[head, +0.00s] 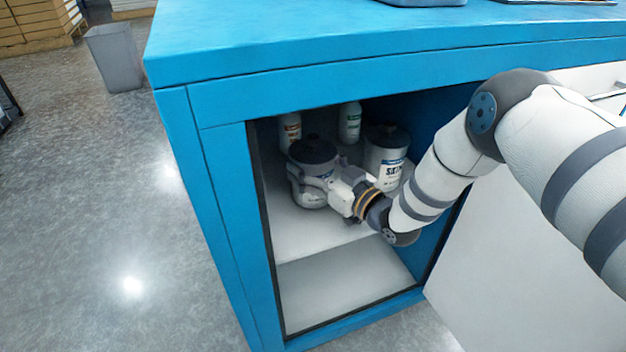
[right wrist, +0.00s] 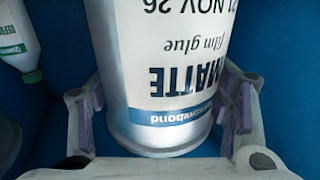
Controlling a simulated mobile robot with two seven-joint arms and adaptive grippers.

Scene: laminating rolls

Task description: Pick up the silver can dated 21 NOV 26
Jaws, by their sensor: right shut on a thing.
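The silver can (head: 309,196) with a dark lid stands in the open cabinet, at the front left of the inner shelf. In the right wrist view the can (right wrist: 185,50) appears upside down and reads "MATTE film glue" and "NOV 26". I cannot tell whether the can is lifted. My left gripper is not in view.
A second silver can (head: 386,160) stands close to the right. Two white bottles, one red-labelled (head: 290,131) and one green-labelled (head: 350,122), stand behind. The blue cabinet frame (head: 222,200) borders the opening on the left. An open white door (head: 510,265) is at lower right.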

